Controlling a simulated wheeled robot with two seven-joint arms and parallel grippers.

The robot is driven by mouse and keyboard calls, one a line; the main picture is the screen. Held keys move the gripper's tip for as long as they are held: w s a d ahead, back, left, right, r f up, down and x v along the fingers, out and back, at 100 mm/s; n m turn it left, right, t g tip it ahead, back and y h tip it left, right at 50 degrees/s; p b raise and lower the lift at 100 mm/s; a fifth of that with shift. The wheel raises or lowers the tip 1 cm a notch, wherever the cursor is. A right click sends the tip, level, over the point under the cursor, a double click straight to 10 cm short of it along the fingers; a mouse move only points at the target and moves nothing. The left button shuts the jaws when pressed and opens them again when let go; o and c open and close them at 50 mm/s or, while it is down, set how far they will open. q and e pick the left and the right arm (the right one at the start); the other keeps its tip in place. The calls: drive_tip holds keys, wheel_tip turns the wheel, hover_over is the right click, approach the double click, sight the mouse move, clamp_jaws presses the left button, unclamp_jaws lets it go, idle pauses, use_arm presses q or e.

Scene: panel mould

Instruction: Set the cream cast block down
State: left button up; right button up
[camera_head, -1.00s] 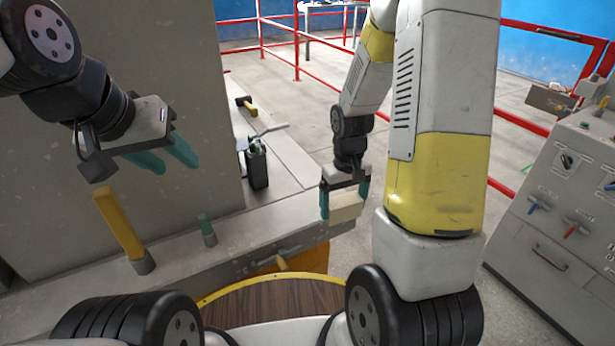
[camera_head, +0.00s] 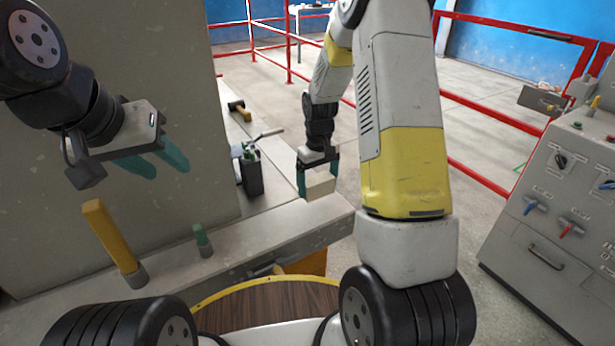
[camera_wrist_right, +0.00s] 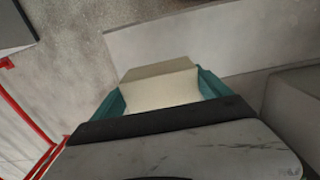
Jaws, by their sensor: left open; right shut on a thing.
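The cream cast block (camera_head: 320,186) is between the teal fingers of my right gripper (camera_head: 318,179), which is shut on it. In the head view the block appears at the right end of the pale grey ledge (camera_head: 285,232). Whether its underside touches the ledge I cannot tell. The right wrist view shows the block (camera_wrist_right: 160,88) held between both fingers, with a pale surface beyond it. My left gripper (camera_head: 160,164) is open and empty, in front of the large grey panel at the left.
A yellow-handled tool (camera_head: 108,235) and a short green-handled one (camera_head: 202,240) stand upright on the ledge. A dark holder with tools (camera_head: 251,172) and a yellow-handled hammer (camera_head: 240,110) are behind. A grey control cabinet (camera_head: 560,200) stands right. Red railings (camera_head: 490,108) cross behind.

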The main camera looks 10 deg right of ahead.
drive_tip(key=shift+w+f, duration=0.15)
drive_tip(key=shift+f, duration=1.6)
drive_tip(key=shift+f, duration=0.1)
drive_tip(key=o, duration=1.5)
wheel_tip(320, 180, up, 12)
drive_tip(key=shift+r, duration=0.15)
wheel_tip(320, 180, up, 7)
drive_tip(key=t, duration=0.1)
hover_over(317, 192)
drive_tip(key=s+r+m+t+y, duration=0.2)
drive_tip(key=s+r+t, duration=0.1)
drive_tip(key=s+r, duration=0.8)
drive_tip(key=s+a+m+t, duration=0.1)
drive_tip(key=s+t, duration=0.1)
drive_tip(key=s, duration=0.8)
drive_tip(key=shift+s+a+r, duration=0.25)
drive_tip(key=shift+a+r, duration=0.05)
